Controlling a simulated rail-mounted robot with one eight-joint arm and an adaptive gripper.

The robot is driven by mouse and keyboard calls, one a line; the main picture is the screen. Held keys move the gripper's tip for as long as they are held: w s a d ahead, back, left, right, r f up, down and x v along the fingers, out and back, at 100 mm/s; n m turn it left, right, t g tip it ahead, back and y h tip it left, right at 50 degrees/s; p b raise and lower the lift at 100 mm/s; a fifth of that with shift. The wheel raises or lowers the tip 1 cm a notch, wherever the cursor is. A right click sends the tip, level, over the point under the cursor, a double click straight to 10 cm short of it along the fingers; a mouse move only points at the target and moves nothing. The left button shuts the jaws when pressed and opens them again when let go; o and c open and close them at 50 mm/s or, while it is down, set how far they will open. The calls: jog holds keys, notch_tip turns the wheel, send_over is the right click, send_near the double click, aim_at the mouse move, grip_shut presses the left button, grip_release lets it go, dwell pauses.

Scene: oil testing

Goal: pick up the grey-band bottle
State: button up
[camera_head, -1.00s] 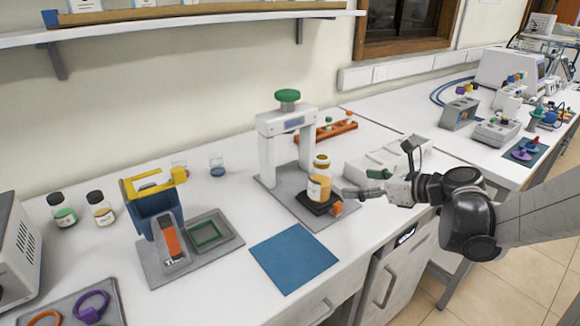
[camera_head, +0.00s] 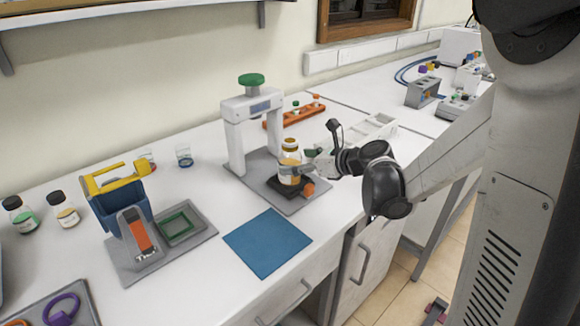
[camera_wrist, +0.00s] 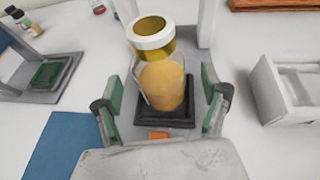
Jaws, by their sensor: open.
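In the wrist view the bottle (camera_wrist: 163,84) shows a white-ringed cap and gold neck. My gripper (camera_wrist: 160,95) is open, with green-padded fingers on the left and right of the bottle and gaps showing on both sides. In the head view my gripper (camera_head: 307,169) reaches the bottle from the right.
The white press (camera_head: 236,135) with a green knob stands over the bottle. A small orange block (camera_head: 308,189) is at the pad's front. A blue mat (camera_head: 267,243) lies in front. A white tray (camera_head: 372,130) is behind my wrist. Two black-capped bottles stand at far left.

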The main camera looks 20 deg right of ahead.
jog(key=x, duration=0.3)
jog(key=shift+w+a+r, duration=0.1)
jog(key=shift+w+a, duration=0.05)
jog(key=c, duration=1.8)
